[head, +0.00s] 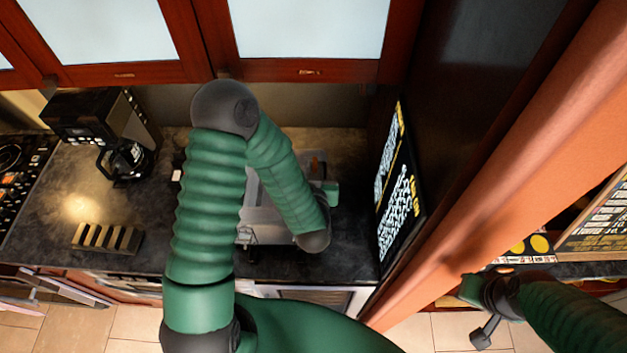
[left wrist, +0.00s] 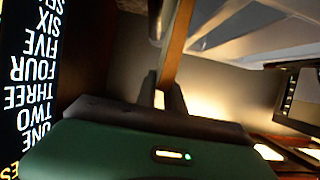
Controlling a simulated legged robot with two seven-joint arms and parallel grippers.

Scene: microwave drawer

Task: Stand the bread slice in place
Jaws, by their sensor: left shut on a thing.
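In the left wrist view, my left gripper (left wrist: 165,95) is shut on a thin brown slab, which looks like the bread slice (left wrist: 178,45). The slice shows nearly edge-on and runs away from the fingers. In the head view, my left arm bends down over a grey metal box-like thing (head: 258,222), and the green gripper body (head: 331,192) shows only in part. The fingers and the slice are hidden there. A small tan slotted rack (head: 107,238) sits on the counter at the left, apart from this gripper. My right gripper (head: 488,305) is at the lower right, its jaw opening unclear.
A coffee maker (head: 125,160) with a glass pot stands at the back left of the dark counter (head: 100,205). A stove (head: 20,165) lies farther left. A black lettered board (head: 398,190) stands close to the right of my left gripper. Cabinets (head: 300,70) hang above.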

